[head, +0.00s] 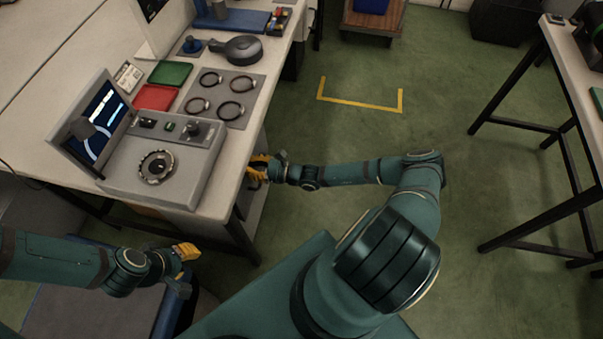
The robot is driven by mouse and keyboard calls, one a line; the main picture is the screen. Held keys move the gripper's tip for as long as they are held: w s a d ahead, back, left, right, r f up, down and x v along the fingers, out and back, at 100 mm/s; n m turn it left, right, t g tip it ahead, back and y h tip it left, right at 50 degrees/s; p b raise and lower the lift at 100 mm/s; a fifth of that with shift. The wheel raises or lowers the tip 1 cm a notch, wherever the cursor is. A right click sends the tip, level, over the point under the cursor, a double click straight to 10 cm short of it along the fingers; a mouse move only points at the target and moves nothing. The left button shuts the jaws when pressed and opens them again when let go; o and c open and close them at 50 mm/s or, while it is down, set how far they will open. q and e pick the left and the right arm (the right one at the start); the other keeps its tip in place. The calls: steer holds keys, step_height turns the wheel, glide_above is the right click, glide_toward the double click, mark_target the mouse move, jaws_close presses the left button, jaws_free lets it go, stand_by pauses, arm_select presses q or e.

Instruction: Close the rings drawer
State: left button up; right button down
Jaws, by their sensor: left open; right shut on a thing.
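My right gripper (259,170) reaches in from the right to just beyond the bench's front edge, low beside a pale grey unit (256,206) under the bench top. This unit seems to be the rings drawer's cabinet. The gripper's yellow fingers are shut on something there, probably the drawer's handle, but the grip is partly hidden. How far the drawer stands open cannot be told. My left gripper (184,268) is open and empty at the lower left, in front of the bench and apart from it.
On the bench top (257,94) are a grey mat with several dark rings (231,111), a red tray (156,97), a green tray (170,73) and a grey machine with a screen (166,165). Bench legs stand near both arms. Green floor is free to the right, before another table (567,60).

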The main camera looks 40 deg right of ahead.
arm_select(q)
steer(key=shift+s+r, duration=0.15)
steer(key=shift+r, duration=0.1)
arm_select(e)
steer(key=x, duration=0.2)
steer(key=shift+w+a, duration=0.25)
steer(key=shift+r, duration=0.1)
